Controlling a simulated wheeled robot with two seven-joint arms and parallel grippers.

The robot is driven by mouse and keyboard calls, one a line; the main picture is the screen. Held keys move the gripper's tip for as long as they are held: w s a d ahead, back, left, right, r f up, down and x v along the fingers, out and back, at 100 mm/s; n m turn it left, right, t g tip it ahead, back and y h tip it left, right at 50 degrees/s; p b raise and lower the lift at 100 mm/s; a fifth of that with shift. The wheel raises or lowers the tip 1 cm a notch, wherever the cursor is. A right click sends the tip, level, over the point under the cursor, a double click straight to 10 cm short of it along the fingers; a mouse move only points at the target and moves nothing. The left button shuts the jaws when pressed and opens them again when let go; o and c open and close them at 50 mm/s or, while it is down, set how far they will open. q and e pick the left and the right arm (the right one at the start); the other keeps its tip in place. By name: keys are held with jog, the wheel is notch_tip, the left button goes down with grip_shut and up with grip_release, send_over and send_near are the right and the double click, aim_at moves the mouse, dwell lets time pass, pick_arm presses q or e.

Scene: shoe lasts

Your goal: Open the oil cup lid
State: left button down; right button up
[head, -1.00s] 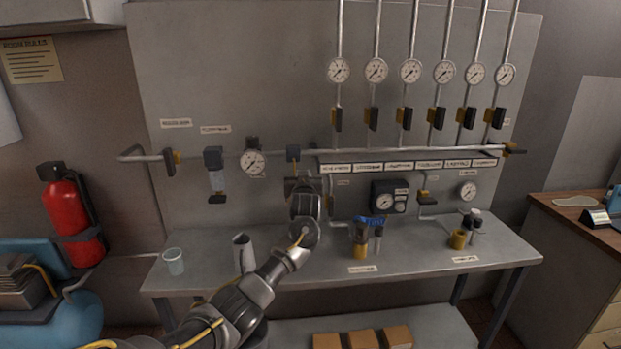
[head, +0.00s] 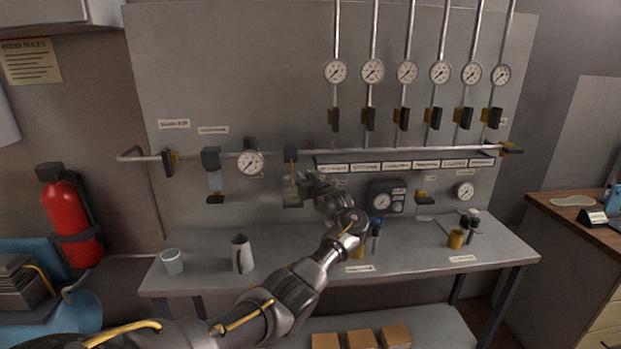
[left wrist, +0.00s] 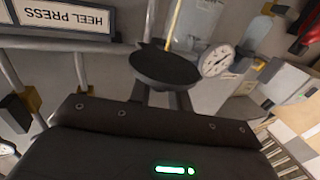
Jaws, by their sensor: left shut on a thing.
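My left gripper (head: 308,184) is raised to the wall panel, beside a clear bowl (head: 291,192) that hangs under a dark block (head: 291,154) on the pipe. In the left wrist view, its fingers are shut on a dark round disc (left wrist: 165,68), which looks like the oil cup lid. A pale cylinder (left wrist: 197,28) shows behind the disc; I cannot tell whether the disc touches it. The gripper partly hides the bowl in the head view. My right gripper is not in view.
A gauge (head: 250,163) and another bowl (head: 214,181) are on the pipe to the left. A jug (head: 242,254) and a clear cup (head: 172,262) stand on the bench (head: 205,275). A yellow cup (head: 456,239) stands at right. My left forearm crosses the bench front.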

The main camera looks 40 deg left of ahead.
pick_arm(q)
jog(key=shift+a+r, duration=0.1)
jog(key=shift+r, duration=0.25)
jog(key=c, duration=1.6)
grip_release()
jog(key=shift+o, duration=1.3)
jog(key=shift+a+f, duration=0.1)
jog(key=shift+w+f, duration=0.1)
jog(key=shift+f, duration=0.05)
jog(key=b+v, duration=0.2)
jog(key=v, duration=0.9)
jog(key=shift+b, duration=0.4)
